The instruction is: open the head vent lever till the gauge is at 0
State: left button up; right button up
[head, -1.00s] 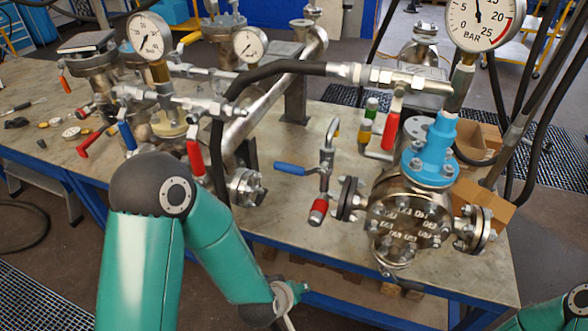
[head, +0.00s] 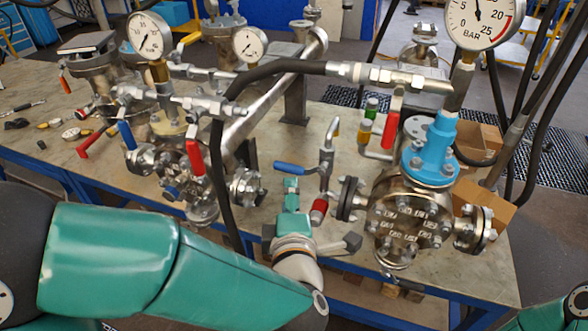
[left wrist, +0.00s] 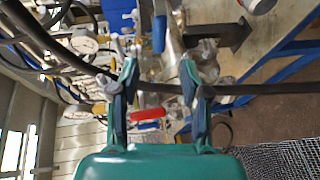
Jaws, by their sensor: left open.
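A large BAR gauge (head: 484,18) stands at the upper right, cut by the top edge; its needle points roughly straight up, away from 0. Below it is a flanged vessel (head: 405,222) with a bright blue fitting (head: 433,150) on top. A red lever (head: 391,128) hangs from the pipe left of the gauge; a blue lever (head: 290,168) lies on a bent pipe at the bench. I cannot tell which is the head vent lever. My left gripper (head: 292,198) is open at the bench's front edge, below the blue lever. In the left wrist view its fingers (left wrist: 160,78) are apart and empty.
A black hose (head: 226,130) arches over the bench and crosses the left wrist view. More valves, with a red lever (head: 194,160) and smaller gauges (head: 148,36), fill the left side. Cardboard boxes (head: 485,205) lie right of the vessel. Bare bench (head: 330,112) shows behind the blue lever.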

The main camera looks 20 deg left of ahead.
aim_at(288, 171)
pick_arm(q)
jog(key=p+x, duration=0.1)
jog(key=x, duration=1)
jog(key=shift+w+f, duration=0.1)
grip_shut()
